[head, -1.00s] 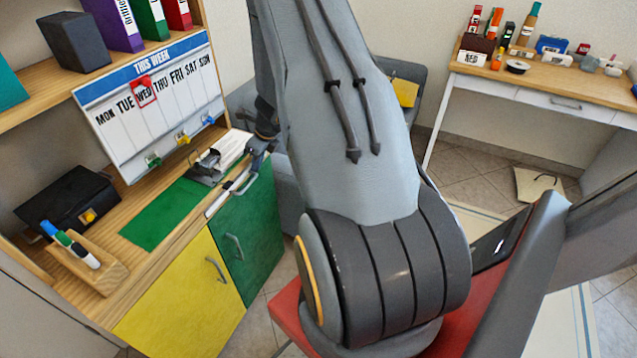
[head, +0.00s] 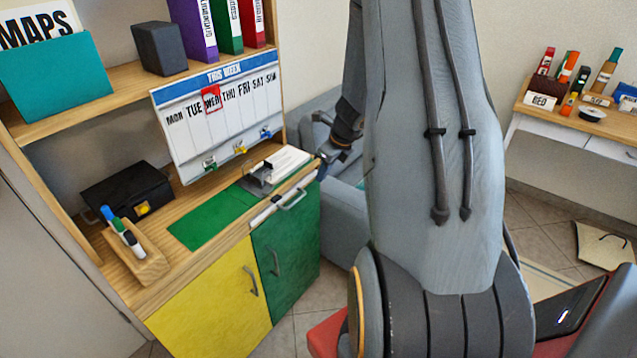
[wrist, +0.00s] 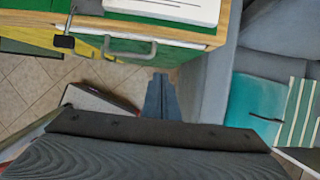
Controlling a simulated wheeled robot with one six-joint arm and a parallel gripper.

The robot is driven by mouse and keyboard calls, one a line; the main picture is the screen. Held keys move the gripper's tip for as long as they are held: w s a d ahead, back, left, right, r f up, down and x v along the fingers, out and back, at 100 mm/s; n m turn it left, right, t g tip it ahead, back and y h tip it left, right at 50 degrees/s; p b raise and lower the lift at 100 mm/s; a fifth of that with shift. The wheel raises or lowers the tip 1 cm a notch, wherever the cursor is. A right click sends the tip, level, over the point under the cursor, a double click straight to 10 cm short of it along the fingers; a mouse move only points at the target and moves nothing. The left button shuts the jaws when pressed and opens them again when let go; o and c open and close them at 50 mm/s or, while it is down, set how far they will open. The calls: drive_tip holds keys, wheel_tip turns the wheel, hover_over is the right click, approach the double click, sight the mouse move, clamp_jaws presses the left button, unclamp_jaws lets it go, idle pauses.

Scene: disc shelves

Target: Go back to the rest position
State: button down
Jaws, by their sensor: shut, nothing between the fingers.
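My gripper (wrist: 160,95) is shut and empty in the wrist view. It points down past the front of the green cabinet door (wrist: 125,44), apart from its handle. In the head view my gripper (head: 333,152) is small and partly hidden by my arm, at the right end of the wooden counter. My grey arm stands upright in the middle of the head view and hides part of the room behind it.
The counter holds a green mat (head: 215,215), a black box (head: 125,198), a pen holder (head: 140,262) and a paper stack (head: 283,162). A weekly board (head: 220,110) stands behind. A grey sofa (head: 347,215) is close beside the cabinet. A desk (head: 600,125) stands at right.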

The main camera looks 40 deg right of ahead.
drive_tip(key=shift+v, duration=1.35)
drive_tip(key=s+a+r+n+g, duration=0.1)
drive_tip(key=s+a+r+n, duration=0.2)
drive_tip(key=a+n, duration=0.5)
drive_tip(key=s+a+r+n+g, duration=0.1)
drive_tip(key=s+a+r+n, duration=0.25)
drive_tip(key=a+n, duration=0.45)
drive_tip(key=s+a+r+n+g+h, duration=0.1)
drive_tip(key=s+a+r+n, duration=0.3)
drive_tip(key=s+a+n, duration=0.6)
drive_tip(key=s+n, duration=0.1)
drive_tip(key=n, duration=0.5)
drive_tip(key=shift+a+r, duration=0.1)
drive_tip(key=shift+r, duration=0.05)
